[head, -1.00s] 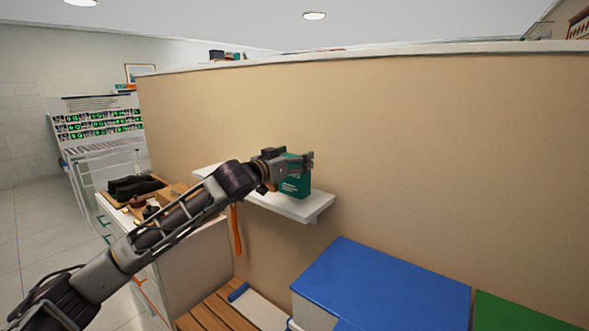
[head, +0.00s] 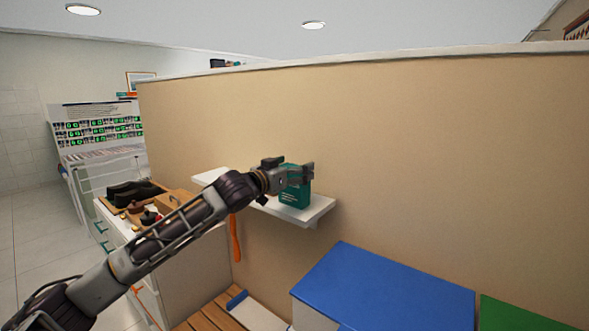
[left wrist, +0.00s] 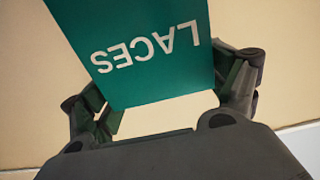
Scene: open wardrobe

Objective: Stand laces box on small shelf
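The laces box (head: 296,193) is a teal box with white print. In the head view it is upright at the right end of the small white shelf (head: 317,212), its base at or very near the shelf top. In the left wrist view the laces box (left wrist: 150,50) shows its LACES lettering upside down. My left gripper (head: 308,172) is at the box's upper part, partly covering it. In the wrist view its fingers lie against both sides of the box, so it looks shut on it. My right gripper is not in view.
A tan panel (head: 400,150) stands behind the shelf. An orange strip (head: 235,240) hangs below it. A blue box (head: 385,288) and a green one (head: 520,315) are at lower right. A counter with dark shoes (head: 135,190) is at left. The air right of the shelf is clear.

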